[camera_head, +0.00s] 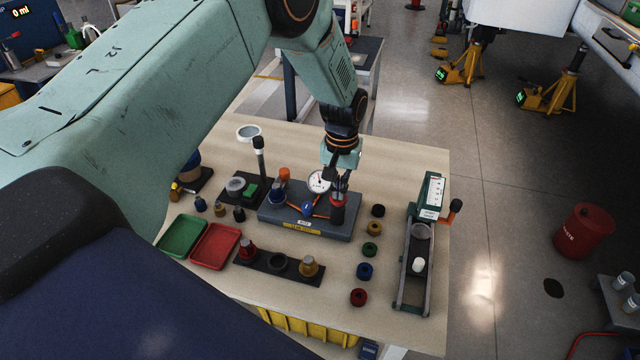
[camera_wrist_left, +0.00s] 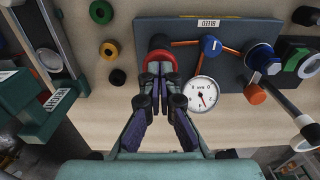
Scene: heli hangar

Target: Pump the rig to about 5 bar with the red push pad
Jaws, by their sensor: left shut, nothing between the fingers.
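The test rig is a grey block (camera_head: 335,229) on the bench with copper-coloured pipes and a blue knob (camera_head: 307,209). The red push pad (camera_head: 338,199) tops a dark cylinder at the rig's right end. It also shows in the left wrist view (camera_wrist_left: 159,55), partly hidden by my fingers. My left gripper (camera_head: 339,186) is shut and empty, pointing down with its fingertips (camera_wrist_left: 160,69) at the pad; I cannot tell whether they press it. The white gauge (camera_head: 318,181) stands beside the gripper and faces the left wrist view (camera_wrist_left: 201,94); its needle reading is too small to tell. My right gripper is not in view.
Several coloured rings (camera_head: 370,249) lie right of the rig, near a green-handled press (camera_head: 428,209). Green (camera_head: 182,236) and red (camera_head: 215,246) trays lie front left. A magnifier (camera_head: 249,133) stands behind the rig. A dark holder (camera_head: 262,265) with knobs lies in front.

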